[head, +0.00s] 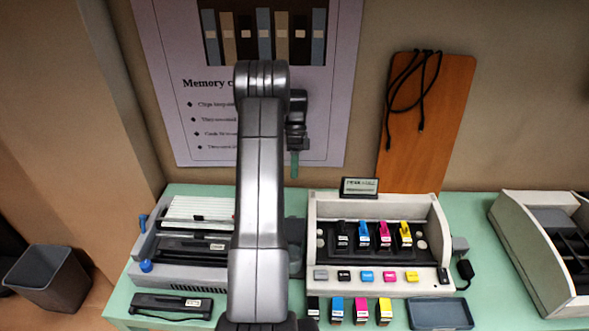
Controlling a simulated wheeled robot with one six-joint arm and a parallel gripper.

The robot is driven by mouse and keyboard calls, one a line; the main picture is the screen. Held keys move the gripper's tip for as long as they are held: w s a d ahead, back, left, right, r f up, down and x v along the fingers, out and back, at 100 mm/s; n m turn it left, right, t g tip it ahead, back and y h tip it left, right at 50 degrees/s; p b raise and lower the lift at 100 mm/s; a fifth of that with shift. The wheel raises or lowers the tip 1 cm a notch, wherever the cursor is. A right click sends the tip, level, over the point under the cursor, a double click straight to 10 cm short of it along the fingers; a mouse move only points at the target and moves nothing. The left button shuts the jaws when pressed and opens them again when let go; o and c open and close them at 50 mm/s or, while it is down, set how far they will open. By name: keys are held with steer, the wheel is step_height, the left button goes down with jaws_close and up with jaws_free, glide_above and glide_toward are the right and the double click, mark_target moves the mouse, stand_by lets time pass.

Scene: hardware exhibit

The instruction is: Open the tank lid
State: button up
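A white printer-like exhibit (428,207) stands on the green table, right of my arm. In its dark recess is a row of ink tanks with black (342,237), blue (363,234), magenta (384,233) and yellow (405,232) tops. Some of these tops appear raised and tilted; which part is the tank lid, and its exact state, is too small to tell. My gripper (295,164) hangs in front of the poster, above and left of the exhibit, pointing down and apart from it. Its greenish fingers are seen edge-on, so their opening does not show.
Colored buttons line the exhibit's front; ink cartridges (360,311) and a blue-grey tray (440,313) lie before it. A small sign (360,187) stands behind it. A grey printer (180,250) is left, another white machine (530,245) right. A brown board (430,120) leans behind.

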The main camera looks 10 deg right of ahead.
stand_by(0.4)
step_height(320, 180, up, 10)
steer(key=b, duration=0.2)
